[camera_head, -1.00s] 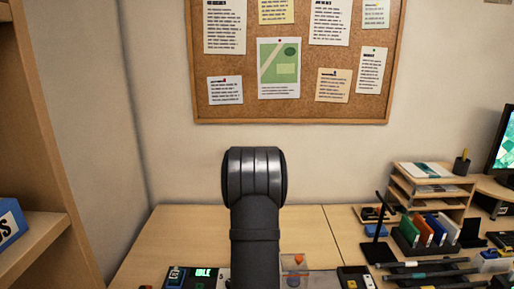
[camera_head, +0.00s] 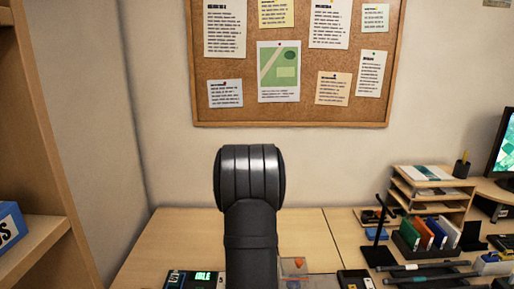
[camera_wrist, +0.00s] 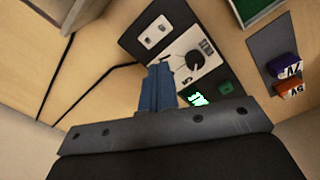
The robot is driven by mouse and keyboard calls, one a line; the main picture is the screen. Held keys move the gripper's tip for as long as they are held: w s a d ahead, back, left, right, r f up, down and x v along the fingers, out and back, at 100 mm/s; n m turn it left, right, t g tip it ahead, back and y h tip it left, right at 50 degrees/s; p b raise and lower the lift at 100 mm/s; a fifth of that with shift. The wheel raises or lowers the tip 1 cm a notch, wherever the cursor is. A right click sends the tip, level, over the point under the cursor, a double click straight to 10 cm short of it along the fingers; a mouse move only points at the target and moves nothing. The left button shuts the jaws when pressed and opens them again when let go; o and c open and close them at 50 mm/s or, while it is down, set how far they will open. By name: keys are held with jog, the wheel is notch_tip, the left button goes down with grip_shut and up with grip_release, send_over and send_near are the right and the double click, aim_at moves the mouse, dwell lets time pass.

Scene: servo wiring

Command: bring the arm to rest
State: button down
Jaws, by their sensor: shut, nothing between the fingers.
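My arm (camera_head: 250,180) rises dark and upright in the middle of the head view. It hides part of the desk behind it, and my gripper does not show there. In the wrist view my gripper (camera_wrist: 160,70) has its blue fingers together, with nothing seen between them. The fingers overlap the near edge of a dark device panel with a white face and a round black dial (camera_wrist: 194,60). They look apart from the panel, but the height is hard to tell.
Purple and red blocks (camera_wrist: 285,66) sit on a grey mat at the right of the wrist view. Black cables (camera_wrist: 95,82) run over the desk. A wooden shelf (camera_head: 40,235) stands left in the head view; an organiser (camera_head: 432,190) and a small black stand (camera_head: 380,225) stand right.

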jog(key=s+a+f+n, duration=0.3)
jog(key=s+a+f, duration=0.1)
jog(key=s+a, duration=0.7)
jog(key=shift+s+f, duration=0.25)
jog(key=shift+s, duration=0.3)
jog(key=c, duration=2.2)
grip_release()
jog(key=shift+a, duration=0.1)
jog(key=c, duration=1.4)
grip_release()
jog(key=shift+c, duration=0.2)
jog(key=o, duration=0.4)
jog(key=shift+r, duration=0.1)
jog(key=shift+c, duration=0.2)
jog(key=o, duration=1.1)
jog(key=shift+n, duration=0.7)
jog(key=w+a+r, duration=0.1)
jog(key=r, duration=0.1)
jog(key=w+a+r, duration=0.1)
jog(key=w+r, duration=0.1)
jog(key=w+a+r, duration=0.1)
jog(key=w+r, duration=0.1)
jog(key=shift+a+r, duration=0.2)
jog(key=w+a+r+n, duration=0.1)
jog(key=w+a+r, duration=0.2)
jog(key=r, duration=0.4)
notch_tip(320, 180, down, 10)
jog(key=shift+d+r, duration=0.1)
